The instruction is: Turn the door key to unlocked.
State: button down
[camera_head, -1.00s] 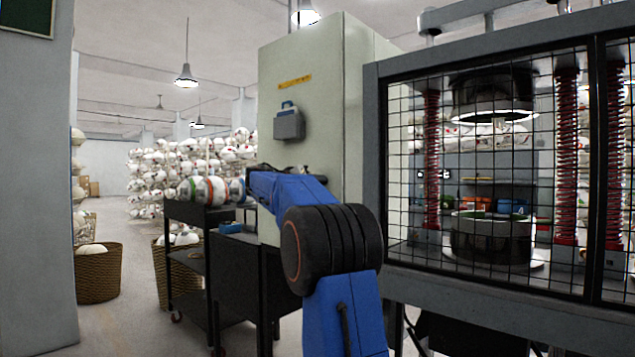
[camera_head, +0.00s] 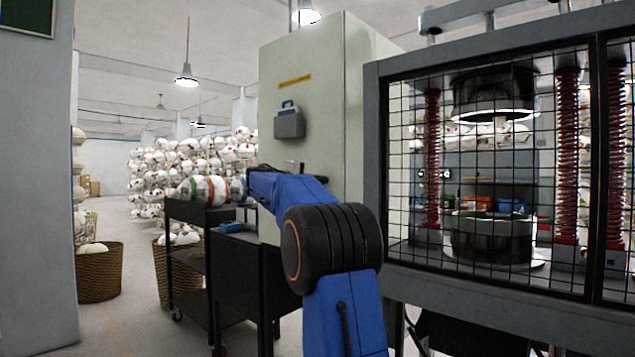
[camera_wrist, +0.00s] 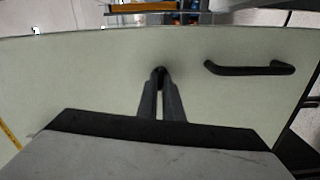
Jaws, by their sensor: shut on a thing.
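In the wrist view my gripper (camera_wrist: 160,85) points at a pale green door (camera_wrist: 100,75). Its fingers are close together and shut on the small dark door key (camera_wrist: 159,71), which stands at the door face. The fingertips cover most of the key, so I cannot tell which way it is turned. A black bar handle (camera_wrist: 250,69) is on the door to the right of the key. In the head view my blue arm reaches the pale green cabinet (camera_head: 300,75); the key and the fingertips are hidden there.
A caged press (camera_head: 490,225) stands to the right of the cabinet. A black cart (camera_head: 190,212) with balls on top stands to the left of my arm. Wicker baskets (camera_head: 98,275) and ball racks (camera_head: 190,165) are farther back. Some floor between baskets and cart is clear.

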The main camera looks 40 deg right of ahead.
jog(key=shift+n, duration=1)
jog(key=shift+f, duration=0.1)
jog(key=c, duration=1.9)
grip_release()
jog(key=shift+w, duration=0.1)
jog(key=shift+a, duration=0.1)
jog(key=a, duration=0.5)
jog(key=s+a, duration=0.1)
jog(key=a, duration=1.1)
jog(key=shift+s+a, duration=0.1)
jog(key=shift+s, duration=0.1)
